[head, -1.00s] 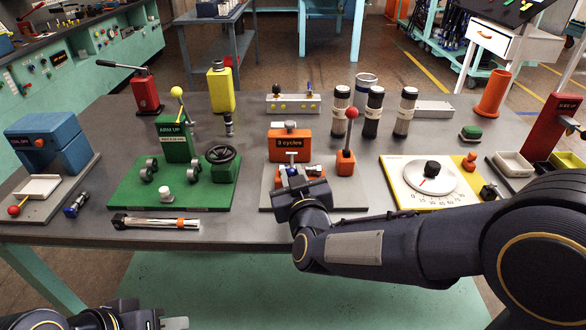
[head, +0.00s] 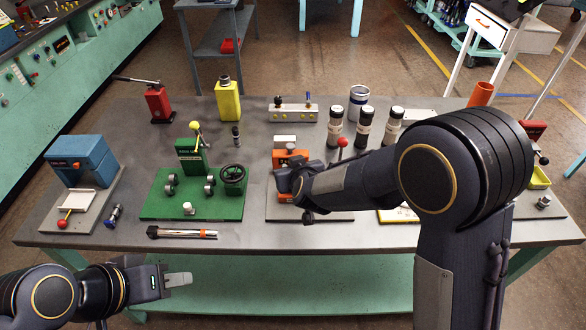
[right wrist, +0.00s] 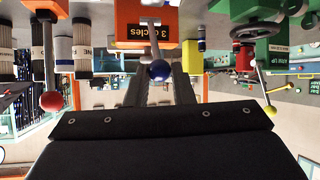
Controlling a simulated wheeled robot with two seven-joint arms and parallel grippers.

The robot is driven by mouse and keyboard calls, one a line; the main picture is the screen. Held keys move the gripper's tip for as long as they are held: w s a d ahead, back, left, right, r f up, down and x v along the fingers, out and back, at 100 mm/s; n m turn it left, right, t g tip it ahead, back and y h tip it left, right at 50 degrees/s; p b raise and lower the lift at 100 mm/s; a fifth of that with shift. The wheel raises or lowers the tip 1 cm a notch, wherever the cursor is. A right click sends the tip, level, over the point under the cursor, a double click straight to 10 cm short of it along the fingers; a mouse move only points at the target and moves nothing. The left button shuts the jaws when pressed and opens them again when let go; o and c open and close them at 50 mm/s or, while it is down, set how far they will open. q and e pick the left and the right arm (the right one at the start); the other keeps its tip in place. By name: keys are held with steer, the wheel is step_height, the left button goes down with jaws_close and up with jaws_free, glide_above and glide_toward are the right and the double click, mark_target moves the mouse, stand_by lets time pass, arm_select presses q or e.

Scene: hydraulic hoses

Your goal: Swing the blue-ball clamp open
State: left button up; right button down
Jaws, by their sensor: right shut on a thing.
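The blue ball (right wrist: 159,70) of the clamp shows in the right wrist view, at the end of a short silver rod in front of the orange box marked "3 cycles" (right wrist: 146,32). My right gripper (right wrist: 161,78) has its grey fingers on either side of the ball and is shut on it. In the head view my right wrist covers the clamp and the ball; the orange box (head: 291,158) shows just behind it. My left gripper (head: 178,279) is low at the left, in front of the table and away from everything; its finger gap cannot be made out.
A red-ball lever (head: 342,142) stands close to the right of the orange box, partly behind my right arm. A green fixture (head: 160,207) with a handwheel is to the left. A silver, orange-banded tool (head: 185,234) lies near the front edge. Dark cylinders (head: 364,130) stand behind.

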steer(key=shift+w+d+r+p, duration=0.15)
steer(key=shift+w+r+p, duration=0.3)
steer(key=shift+w+r, duration=0.45)
steer(key=shift+w+f, duration=0.1)
steer(key=shift+w, duration=0.1)
steer(key=c, duration=1.5)
jaws_free()
steer(key=shift+c, duration=0.2)
steer(key=shift+o, duration=1.4)
steer(key=shift+f, duration=0.2)
steer(key=shift+s, duration=0.15)
